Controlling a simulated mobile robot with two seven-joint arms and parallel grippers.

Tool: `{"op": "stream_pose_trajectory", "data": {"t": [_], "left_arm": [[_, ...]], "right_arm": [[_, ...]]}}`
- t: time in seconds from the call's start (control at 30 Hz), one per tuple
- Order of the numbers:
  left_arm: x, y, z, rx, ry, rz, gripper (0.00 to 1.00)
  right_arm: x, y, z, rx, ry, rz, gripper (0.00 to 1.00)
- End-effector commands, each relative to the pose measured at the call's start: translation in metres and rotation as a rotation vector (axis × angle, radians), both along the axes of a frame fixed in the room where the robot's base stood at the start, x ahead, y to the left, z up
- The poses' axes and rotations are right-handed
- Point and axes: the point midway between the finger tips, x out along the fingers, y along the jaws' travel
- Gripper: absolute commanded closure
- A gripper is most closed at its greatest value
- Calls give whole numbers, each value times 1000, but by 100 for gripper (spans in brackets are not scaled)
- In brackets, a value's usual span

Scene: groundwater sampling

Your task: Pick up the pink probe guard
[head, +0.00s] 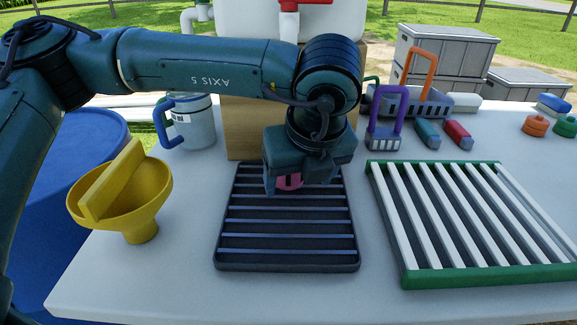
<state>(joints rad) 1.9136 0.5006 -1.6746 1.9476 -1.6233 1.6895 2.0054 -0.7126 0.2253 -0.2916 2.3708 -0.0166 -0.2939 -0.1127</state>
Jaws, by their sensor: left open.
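The pink probe guard (289,182) sits at the far end of the dark slatted tray (288,262). Only a small pink part of it shows, because my left gripper covers most of it. My left gripper (297,186) points down over the guard, with its open fingers to either side of it. I cannot tell whether the fingers touch it. My right gripper is not in view.
A yellow funnel (140,205) stands left of the dark tray, and a green-framed rack with white slats (405,215) lies to the right. A blue-handled jug (194,122) and a wooden block (238,130) stand behind. Bare white table (185,265) lies in front.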

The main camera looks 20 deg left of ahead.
Motion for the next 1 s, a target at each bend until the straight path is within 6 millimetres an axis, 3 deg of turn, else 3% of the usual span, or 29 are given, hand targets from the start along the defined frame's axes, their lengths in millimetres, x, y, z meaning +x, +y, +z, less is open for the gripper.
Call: {"op": "stream_pose_trajectory", "data": {"t": [0.17, 0.43, 0.53, 0.77, 1.0], "left_arm": [[11, 8, 0, 1, -1, 2, 28], [45, 31, 0, 0, -1, 3, 28], [47, 32, -9, 1, -1, -1, 28], [48, 32, -11, 1, -1, -1, 28], [48, 32, -11, 1, -1, -1, 45]], "right_arm": [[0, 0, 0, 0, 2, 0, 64], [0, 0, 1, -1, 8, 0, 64], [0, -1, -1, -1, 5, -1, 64], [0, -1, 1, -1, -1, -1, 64], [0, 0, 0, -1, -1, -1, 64]]}}
